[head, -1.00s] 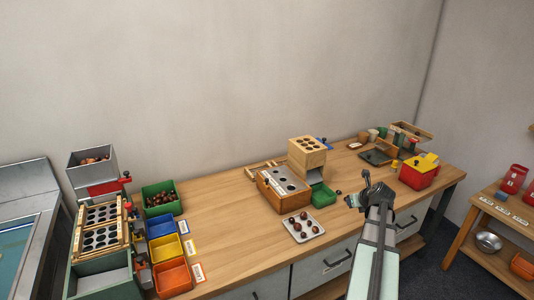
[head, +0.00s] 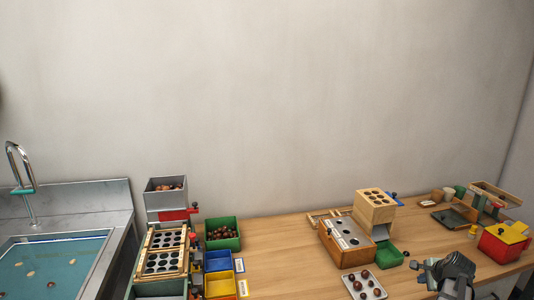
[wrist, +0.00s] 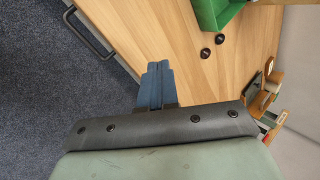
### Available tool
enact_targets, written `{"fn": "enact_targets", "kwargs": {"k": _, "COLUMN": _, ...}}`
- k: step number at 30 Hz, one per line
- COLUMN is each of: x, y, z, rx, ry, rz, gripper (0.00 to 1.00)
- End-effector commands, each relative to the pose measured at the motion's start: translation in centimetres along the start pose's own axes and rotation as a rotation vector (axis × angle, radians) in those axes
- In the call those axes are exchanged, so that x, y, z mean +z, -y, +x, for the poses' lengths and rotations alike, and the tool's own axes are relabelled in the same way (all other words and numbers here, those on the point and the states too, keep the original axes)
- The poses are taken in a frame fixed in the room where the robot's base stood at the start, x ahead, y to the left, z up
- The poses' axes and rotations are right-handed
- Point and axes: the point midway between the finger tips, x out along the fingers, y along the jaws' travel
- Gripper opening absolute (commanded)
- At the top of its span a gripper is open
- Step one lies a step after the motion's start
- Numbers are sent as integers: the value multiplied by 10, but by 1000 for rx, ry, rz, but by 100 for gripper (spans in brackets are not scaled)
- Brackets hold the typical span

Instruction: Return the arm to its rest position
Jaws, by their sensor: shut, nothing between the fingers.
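My gripper (head: 428,272) is at the lower right of the head view, above the front part of the workbench (head: 290,228). In the wrist view my gripper (wrist: 158,68) shows its blue fingers together, with nothing between them. It points over the bench's front edge, with dark carpet on one side and wood on the other. Two small dark round things (wrist: 205,53) lie on the wood near the fingers. A green bin (wrist: 212,12) stands beyond them.
A tray (head: 352,286) with several chestnuts lies left of my gripper. A wooden block with holes (head: 375,205) stands behind it. A red and yellow box (head: 503,242) stands to the right. Coloured bins (head: 218,262) and a sink (head: 55,265) are at the left.

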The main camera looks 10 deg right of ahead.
Motion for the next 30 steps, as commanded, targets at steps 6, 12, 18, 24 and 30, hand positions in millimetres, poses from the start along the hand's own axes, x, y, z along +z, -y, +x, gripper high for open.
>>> {"fn": "enact_targets", "kwargs": {"k": 6, "x": 2, "y": -46, "z": 6, "rx": 125, "ry": 0, "rz": -428, "gripper": 0}}
{"fn": "enact_targets", "kwargs": {"k": 12, "x": 30, "y": -121, "z": 39, "rx": 289, "ry": 100, "rz": -789, "gripper": 0}}
{"fn": "enact_targets", "kwargs": {"k": 18, "x": 74, "y": -184, "z": 72, "rx": 409, "ry": 229, "rz": -1004, "gripper": 0}}
{"fn": "enact_targets", "kwargs": {"k": 24, "x": 123, "y": -245, "z": 97, "rx": 511, "ry": 349, "rz": -1128, "gripper": 0}}
{"fn": "enact_targets", "kwargs": {"k": 30, "x": 171, "y": -305, "z": 114, "rx": 606, "ry": 452, "rz": -1202, "gripper": 0}}
